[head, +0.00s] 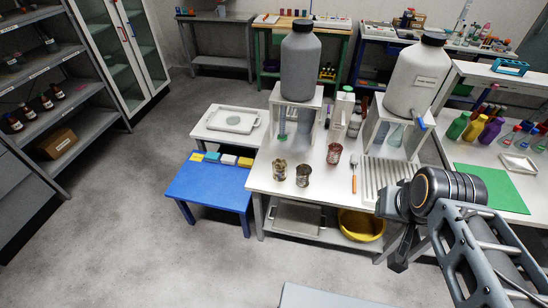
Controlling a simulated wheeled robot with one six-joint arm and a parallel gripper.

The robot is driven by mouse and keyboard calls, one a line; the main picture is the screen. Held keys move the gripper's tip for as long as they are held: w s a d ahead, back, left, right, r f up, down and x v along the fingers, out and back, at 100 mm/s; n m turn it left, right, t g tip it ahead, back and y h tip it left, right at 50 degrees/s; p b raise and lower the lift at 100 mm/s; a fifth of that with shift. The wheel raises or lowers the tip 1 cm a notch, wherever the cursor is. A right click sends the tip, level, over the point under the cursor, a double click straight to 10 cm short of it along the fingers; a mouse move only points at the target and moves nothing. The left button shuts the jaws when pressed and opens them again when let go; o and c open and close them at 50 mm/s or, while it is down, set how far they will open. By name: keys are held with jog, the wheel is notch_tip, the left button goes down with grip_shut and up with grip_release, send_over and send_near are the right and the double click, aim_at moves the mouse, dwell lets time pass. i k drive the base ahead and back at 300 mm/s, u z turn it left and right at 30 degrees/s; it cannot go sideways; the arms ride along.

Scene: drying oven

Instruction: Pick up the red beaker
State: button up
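A small red beaker (334,153) stands upright on the white table (262,184), right of the middle of the view. Two other small vessels, one yellowish-brown (279,169) and one dark brownish-grey (303,175), stand to its left and nearer to me. My gripper (399,262) hangs at the lower right, in front of the table's right part and well apart from the red beaker. Its dark fingers are small and seen edge-on, so I cannot tell whether they are open. I see nothing held in it.
A wooden-handled tool (354,179) and a white ribbed rack (384,172) lie right of the beaker. A grey jug (300,65) and a white jug (414,78) stand on raised stands behind. A blue table (208,184) stands left. Floor at lower left is clear.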

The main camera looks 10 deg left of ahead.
aim_at(334, 154)
jog(key=u, duration=0.4)
jog(key=i, duration=1)
